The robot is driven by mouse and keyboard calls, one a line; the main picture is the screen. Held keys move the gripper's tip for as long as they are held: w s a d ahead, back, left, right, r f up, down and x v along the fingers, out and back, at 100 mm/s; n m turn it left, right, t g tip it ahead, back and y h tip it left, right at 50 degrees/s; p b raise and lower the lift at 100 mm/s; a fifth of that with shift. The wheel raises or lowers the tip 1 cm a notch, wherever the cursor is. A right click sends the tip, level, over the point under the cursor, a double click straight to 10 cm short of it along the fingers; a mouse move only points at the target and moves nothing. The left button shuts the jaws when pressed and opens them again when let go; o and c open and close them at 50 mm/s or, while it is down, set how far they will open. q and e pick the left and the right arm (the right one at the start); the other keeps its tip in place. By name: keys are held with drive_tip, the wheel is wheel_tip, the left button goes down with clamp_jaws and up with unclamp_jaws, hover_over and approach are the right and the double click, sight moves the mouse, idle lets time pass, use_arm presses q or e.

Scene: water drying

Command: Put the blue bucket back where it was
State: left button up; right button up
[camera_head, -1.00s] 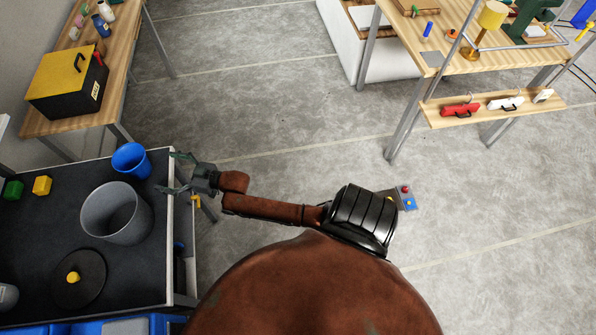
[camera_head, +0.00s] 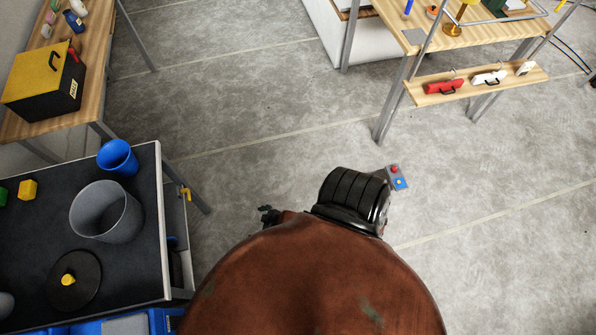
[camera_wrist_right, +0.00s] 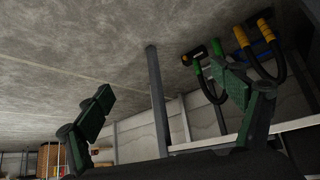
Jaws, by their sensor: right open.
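The blue bucket (camera_head: 118,157) stands upright on the dark top of the left workbench (camera_head: 40,225), near its far right corner. A larger grey bucket (camera_head: 106,212) stands just in front of it. My right gripper (camera_head: 268,215) is drawn in close to my body, off the bench and well to the right of the blue bucket. Part of its arm is hidden behind my body. In the right wrist view the gripper (camera_wrist_right: 170,92) has its fingers spread wide with nothing between them. My left gripper is not in view.
A round dark lid (camera_head: 75,285) with a yellow knob and a yellow block (camera_head: 28,190) are on the workbench. A yellow-topped box (camera_head: 40,80) sits on a wooden table behind. A shelf table (camera_head: 480,80) stands far right. The floor (camera_head: 260,110) between is clear.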

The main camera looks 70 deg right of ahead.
drive_tip(key=s+f+g, duration=0.2)
drive_tip(key=s+f, duration=0.3)
drive_tip(key=s, duration=0.7)
drive_tip(key=s+d+f+g, duration=0.1)
drive_tip(key=s+f+g, duration=0.2)
drive_tip(key=s, duration=1)
drive_tip(key=s+d+f+g+h, duration=0.1)
drive_tip(key=s+f+g, duration=0.1)
drive_tip(key=s+f, duration=0.5)
drive_tip(key=s, duration=0.6)
drive_tip(key=shift+d+g, duration=0.15)
drive_tip(key=shift+g, duration=0.15)
